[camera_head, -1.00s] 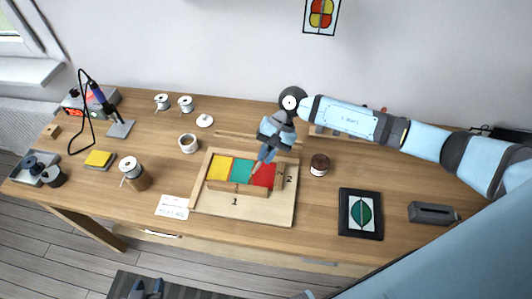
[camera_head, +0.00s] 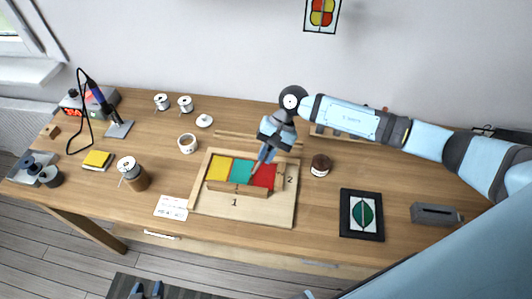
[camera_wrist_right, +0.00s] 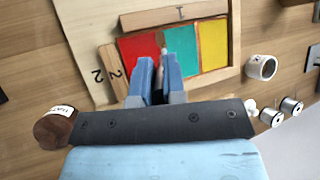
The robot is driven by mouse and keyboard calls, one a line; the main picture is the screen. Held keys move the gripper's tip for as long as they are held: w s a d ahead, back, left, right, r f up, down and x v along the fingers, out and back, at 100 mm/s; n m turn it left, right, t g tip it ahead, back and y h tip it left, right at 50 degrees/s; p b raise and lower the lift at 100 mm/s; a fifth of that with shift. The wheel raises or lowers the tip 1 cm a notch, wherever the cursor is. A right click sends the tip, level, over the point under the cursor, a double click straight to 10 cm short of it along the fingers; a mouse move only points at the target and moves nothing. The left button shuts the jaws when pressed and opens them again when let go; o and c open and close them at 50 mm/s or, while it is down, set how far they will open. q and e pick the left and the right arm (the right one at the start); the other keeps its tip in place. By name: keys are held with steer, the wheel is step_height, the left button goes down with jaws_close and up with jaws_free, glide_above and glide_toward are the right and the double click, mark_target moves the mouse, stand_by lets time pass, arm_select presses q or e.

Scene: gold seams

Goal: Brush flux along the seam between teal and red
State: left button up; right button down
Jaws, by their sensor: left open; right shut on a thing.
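The teal tile (camera_head: 241,172) lies between the yellow tile (camera_head: 219,167) and the red tile (camera_head: 264,178) in a wooden frame on a light board (camera_head: 215,206). My right gripper (camera_head: 264,153) is above the teal-red edge, shut on a thin brush. In the right wrist view the brush (camera_wrist_right: 163,52) shows between the fingers (camera_wrist_right: 160,80), its tip by the seam between the red tile (camera_wrist_right: 140,48) and the teal tile (camera_wrist_right: 181,48). I cannot tell whether it touches. My left gripper (camera_head: 147,290) is open and empty at the bottom edge, away from the tiles.
A white cup (camera_head: 187,143), solder spools (camera_head: 173,103) and a soldering iron (camera_head: 103,99) are to the left. A paper card (camera_head: 171,207) lies by the board.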

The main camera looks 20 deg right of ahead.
steer(key=shift+f+b, duration=0.4)
steer(key=shift+b, duration=0.05)
stand_by(0.3)
steer(key=shift+b, duration=0.75)
stand_by(2.1)
steer(key=shift+w+d+b, duration=0.4)
steer(key=shift+w+b, duration=0.1)
steer(key=shift+b, duration=0.2)
steer(key=shift+w+d+b, duration=0.65)
steer(key=shift+w+b, duration=0.35)
steer(key=shift+b, duration=0.75)
steer(key=shift+w+d+b, duration=0.65)
steer(key=shift+w+b, duration=0.35)
steer(key=shift+b, duration=0.7)
